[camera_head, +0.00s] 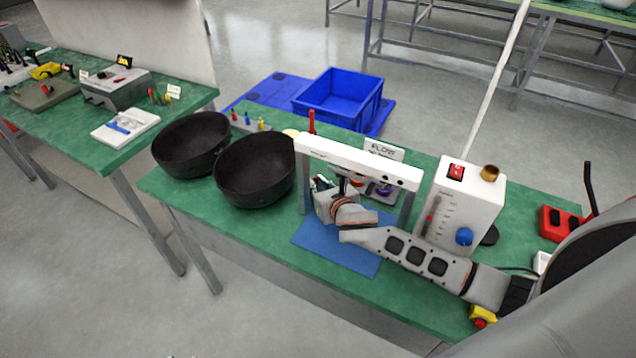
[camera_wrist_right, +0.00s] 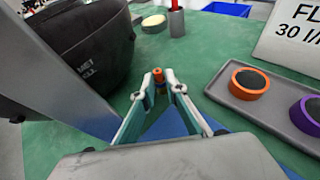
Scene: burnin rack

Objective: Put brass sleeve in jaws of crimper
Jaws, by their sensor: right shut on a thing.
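In the right wrist view, my right gripper (camera_wrist_right: 160,88) has its two pale fingers closed on a small orange-brown cylindrical piece (camera_wrist_right: 158,75) at the tips. It may be the brass sleeve; its lower part is hard to make out. In the head view, my right gripper (camera_head: 328,190) is under the white arch, above the blue mat (camera_head: 345,258), and its tips are partly hidden. A red device with a black lever (camera_head: 556,222) at the right may be the crimper; its jaws cannot be made out. My left gripper is not in view.
The white arch (camera_head: 360,163) spans over my right gripper. Two black bowls (camera_head: 254,175) stand to its left. A white box (camera_head: 468,205) with a brass fitting on top stands right of the arch. A grey tray (camera_wrist_right: 235,98) holds orange and purple rings.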

